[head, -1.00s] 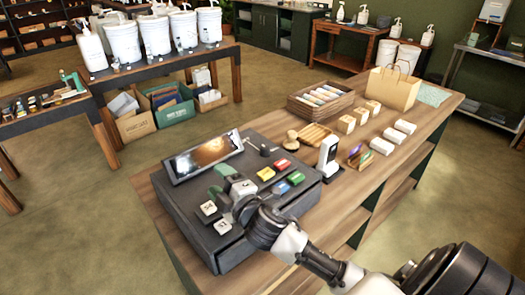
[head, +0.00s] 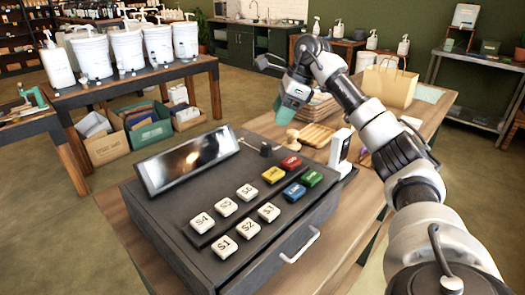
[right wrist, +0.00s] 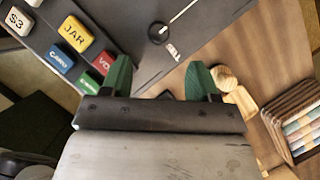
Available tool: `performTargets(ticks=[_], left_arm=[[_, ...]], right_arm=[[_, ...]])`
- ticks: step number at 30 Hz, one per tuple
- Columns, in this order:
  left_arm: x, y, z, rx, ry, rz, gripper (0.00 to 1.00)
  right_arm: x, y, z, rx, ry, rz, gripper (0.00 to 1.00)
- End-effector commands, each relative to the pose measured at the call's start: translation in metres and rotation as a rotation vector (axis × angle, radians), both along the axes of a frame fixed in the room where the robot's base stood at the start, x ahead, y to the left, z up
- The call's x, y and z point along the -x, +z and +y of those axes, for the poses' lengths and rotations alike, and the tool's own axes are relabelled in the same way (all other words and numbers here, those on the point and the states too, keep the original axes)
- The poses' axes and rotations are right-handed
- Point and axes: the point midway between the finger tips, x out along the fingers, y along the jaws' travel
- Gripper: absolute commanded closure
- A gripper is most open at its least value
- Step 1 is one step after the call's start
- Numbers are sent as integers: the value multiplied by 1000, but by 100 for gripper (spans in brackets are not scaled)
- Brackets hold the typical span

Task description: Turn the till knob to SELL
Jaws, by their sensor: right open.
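The dark till (head: 205,262) stands on the wooden counter with its tilted screen, several keys and a small black knob (head: 265,150) at its back right. In the right wrist view the round knob (right wrist: 159,33) has a white pointer line, with a small white label (right wrist: 173,52) beside it; I cannot read the label. My right gripper (head: 286,108) is raised near the till's back right, apart from the knob. In the right wrist view its green fingertips (right wrist: 159,76) are spread with nothing between them. My left gripper is not in view.
A white card reader (head: 340,147) stands right of the till. A wooden stamp (head: 291,139), a slatted wooden tray (head: 318,135) and a paper bag (head: 388,85) are farther back on the counter. White buckets (head: 92,57) stand on another table at the left.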

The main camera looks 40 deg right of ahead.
Motion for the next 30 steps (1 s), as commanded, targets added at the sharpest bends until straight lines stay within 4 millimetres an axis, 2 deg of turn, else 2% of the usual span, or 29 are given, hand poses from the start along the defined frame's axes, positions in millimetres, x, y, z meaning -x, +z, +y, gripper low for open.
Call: performTargets(ticks=[5, 12, 18, 23, 30], left_arm=[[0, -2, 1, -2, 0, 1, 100], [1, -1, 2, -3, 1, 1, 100], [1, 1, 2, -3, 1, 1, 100], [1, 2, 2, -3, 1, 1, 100], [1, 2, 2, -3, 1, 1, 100]], right_arm=[[0, -15, -1, 14, -3, 19, 40], [-11, -57, 14, 11, -2, 20, 40], [-19, -85, 23, 10, -4, 18, 40], [-22, -96, 27, 9, -3, 15, 40], [-23, -98, 28, 9, -3, 14, 40]])
